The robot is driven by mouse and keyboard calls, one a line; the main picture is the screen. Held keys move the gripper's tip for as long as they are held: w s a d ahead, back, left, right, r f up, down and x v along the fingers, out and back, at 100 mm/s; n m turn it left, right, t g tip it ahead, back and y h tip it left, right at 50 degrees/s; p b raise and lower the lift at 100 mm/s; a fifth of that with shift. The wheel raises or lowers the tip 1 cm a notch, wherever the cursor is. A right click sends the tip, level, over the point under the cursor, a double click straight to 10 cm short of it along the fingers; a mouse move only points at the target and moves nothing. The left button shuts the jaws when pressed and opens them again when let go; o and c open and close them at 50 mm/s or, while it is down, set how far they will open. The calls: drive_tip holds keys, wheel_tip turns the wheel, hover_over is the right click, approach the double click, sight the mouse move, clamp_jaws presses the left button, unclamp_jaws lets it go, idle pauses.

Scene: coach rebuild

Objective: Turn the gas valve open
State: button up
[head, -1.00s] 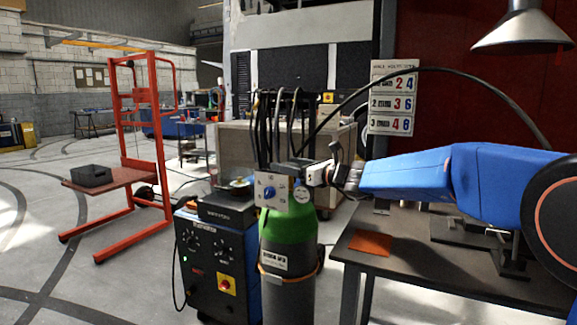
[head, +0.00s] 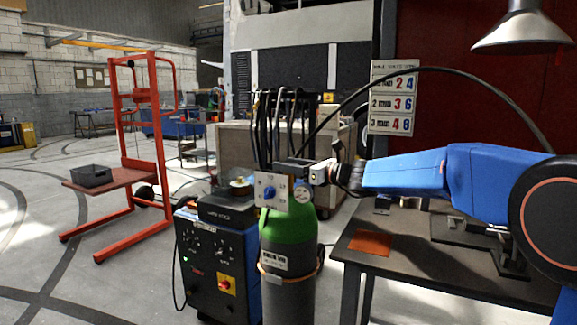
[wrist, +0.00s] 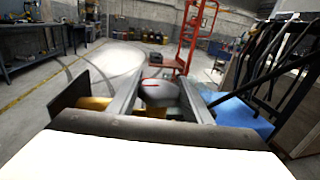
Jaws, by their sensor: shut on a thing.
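The gas cylinder (head: 288,225) stands upright, grey with a green top. On its near side at the top is a pale plate with a blue knob (head: 268,193), and a round gauge (head: 303,192) sits to the right. My gripper (head: 285,172) is at the cylinder's top, just above the plate, reaching in from the right. In the wrist view a dark grey rounded valve knob (wrist: 158,92) with a red mark lies between the two fingers, with brass parts beside and below it. The gripper is shut on this knob. The finger contact is partly hidden in the head view.
A blue welding unit (head: 215,260) stands close left of the cylinder. A dark table (head: 400,262) with an orange sheet is to the right, under my arm. Black cables (head: 275,125) hang behind the gripper. An orange lift (head: 130,150) stands farther left on open floor.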

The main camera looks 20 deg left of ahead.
drive_tip(key=n+g, duration=0.3)
drive_tip(key=g, duration=0.1)
drive_tip(key=n+g, duration=0.3)
drive_tip(key=g, duration=0.2)
drive_tip(key=shift+w+f, duration=0.1)
drive_tip(key=n+g+h, duration=0.1)
drive_tip(key=n+g, duration=0.1)
drive_tip(key=g, duration=0.1)
drive_tip(key=n+g+h, duration=0.2)
drive_tip(key=g, duration=0.1)
drive_tip(key=shift+n+g, duration=0.3)
drive_tip(key=shift+g, duration=0.1)
drive_tip(key=shift+n+g+h, duration=0.4)
drive_tip(key=shift+h, duration=0.2)
drive_tip(key=o, duration=1.1)
drive_tip(key=shift+c, duration=0.2)
drive_tip(key=shift+d, duration=0.1)
